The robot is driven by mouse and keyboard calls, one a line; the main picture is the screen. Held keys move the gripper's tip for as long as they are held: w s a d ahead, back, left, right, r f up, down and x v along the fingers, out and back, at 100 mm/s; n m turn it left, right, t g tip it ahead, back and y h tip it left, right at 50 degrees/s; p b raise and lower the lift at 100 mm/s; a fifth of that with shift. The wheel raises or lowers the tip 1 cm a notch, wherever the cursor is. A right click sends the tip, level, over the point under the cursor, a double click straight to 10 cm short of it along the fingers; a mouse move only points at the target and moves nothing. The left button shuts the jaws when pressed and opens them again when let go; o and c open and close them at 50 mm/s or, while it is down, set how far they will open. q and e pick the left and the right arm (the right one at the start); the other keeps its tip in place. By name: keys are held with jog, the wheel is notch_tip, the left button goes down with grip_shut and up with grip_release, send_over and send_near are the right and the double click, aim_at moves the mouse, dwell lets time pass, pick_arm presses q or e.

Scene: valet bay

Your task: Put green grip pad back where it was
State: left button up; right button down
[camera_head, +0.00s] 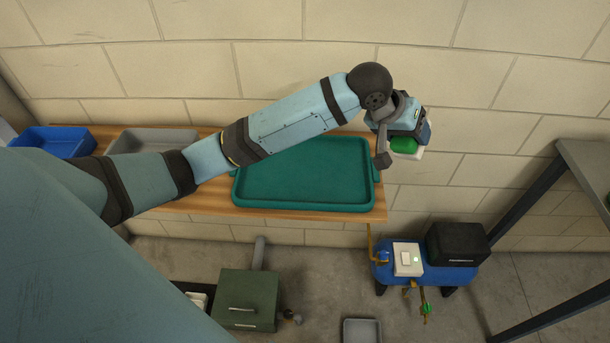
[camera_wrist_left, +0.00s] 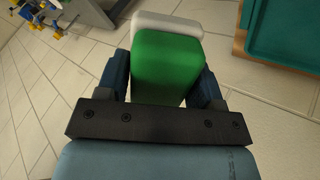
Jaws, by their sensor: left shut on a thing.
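The green grip pad (camera_wrist_left: 167,66) is between the fingers of my left gripper (camera_wrist_left: 165,85) in the left wrist view, with a white block-like part (camera_wrist_left: 165,22) just beyond it. In the head view the green pad (camera_head: 402,144) and the white part (camera_head: 408,155) show at the end of my left arm, right of the teal tray. My left gripper (camera_head: 408,138) is shut on the pad and holds it in the air. Its fingertips are partly hidden in the head view. My right gripper is not in view.
A teal tray (camera_head: 305,207) lies empty on a wooden shelf (camera_head: 215,215), with a grey tray (camera_head: 128,146) and a blue bin (camera_head: 50,142) to its left. Below right stand a blue tank (camera_head: 440,275) with a white switch box (camera_head: 408,259) and a black box (camera_head: 457,243). A dark green box (camera_head: 246,299) stands below.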

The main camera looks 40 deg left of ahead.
pick_arm(q)
jog(key=a+f+g+y+b, duration=0.3)
jog(key=a+f+g+y, duration=0.1)
jog(key=a, duration=0.8)
jog(key=r+n+g+y+b, duration=0.1)
jog(key=r+g, duration=0.1)
send_over(304, 171)
notch_tip(304, 171, down, 20)
jog(key=shift+b, duration=0.6)
jog(key=shift+c, duration=0.2)
jog(key=o, duration=0.9)
jog(key=shift+r, duration=0.1)
notch_tip(304, 171, up, 12)
jog(key=shift+f+p, duration=0.1)
jog(key=shift+p, duration=0.2)
